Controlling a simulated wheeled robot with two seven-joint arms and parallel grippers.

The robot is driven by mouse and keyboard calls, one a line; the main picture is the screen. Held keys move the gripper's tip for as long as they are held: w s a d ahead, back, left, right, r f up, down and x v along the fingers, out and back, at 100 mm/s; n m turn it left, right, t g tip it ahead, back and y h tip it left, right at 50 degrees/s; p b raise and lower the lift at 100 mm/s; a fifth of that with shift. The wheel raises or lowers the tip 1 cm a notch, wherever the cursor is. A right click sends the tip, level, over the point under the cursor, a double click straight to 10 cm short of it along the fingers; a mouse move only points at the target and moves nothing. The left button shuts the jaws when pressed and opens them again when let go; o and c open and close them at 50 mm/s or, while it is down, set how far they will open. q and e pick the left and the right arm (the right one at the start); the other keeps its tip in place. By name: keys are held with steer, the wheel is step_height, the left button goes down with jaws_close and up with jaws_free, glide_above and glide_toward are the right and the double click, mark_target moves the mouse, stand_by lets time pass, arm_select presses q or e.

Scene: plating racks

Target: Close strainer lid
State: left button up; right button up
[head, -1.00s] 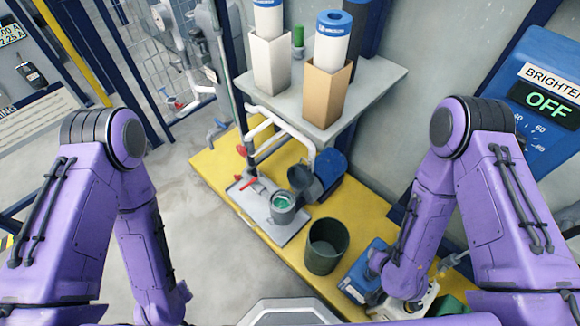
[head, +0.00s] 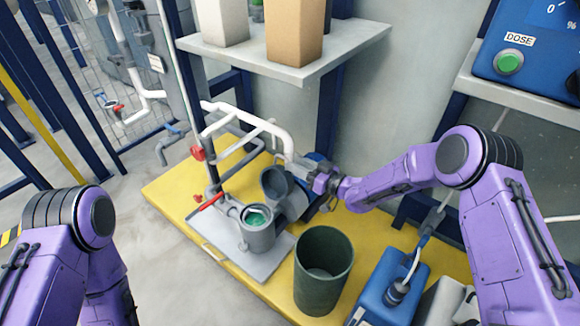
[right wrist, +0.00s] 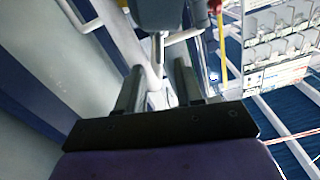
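The strainer (head: 258,236) is a grey cylinder on a grey tray, its top open with green showing inside. Its dark grey round lid (head: 275,182) stands raised, tilted up behind the opening. My right gripper (head: 307,181) is just right of the lid, its fingers pointing left; contact with the lid cannot be told. In the right wrist view the two dark fingers (right wrist: 158,78) are apart with a gap between them, and a blue-grey part shows beyond their tips. My left gripper is out of view; only its arm shows at lower left.
White pipes with red valve handles (head: 197,153) stand behind and left of the strainer. A grey shelf (head: 300,63) overhangs the back of the yellow platform (head: 160,188).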

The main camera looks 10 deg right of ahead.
mark_target(286, 159)
steer(key=x, duration=0.2)
steer(key=b+x, duration=0.1)
steer(key=x, duration=0.1)
steer(key=shift+w+f, duration=0.1)
steer(key=shift+f, duration=0.1)
steer(key=shift+w+a+r, duration=0.15)
steer(key=shift+a, duration=0.1)
jaws_close()
steer(key=shift+a+r, duration=0.1)
steer(key=shift+r, duration=0.05)
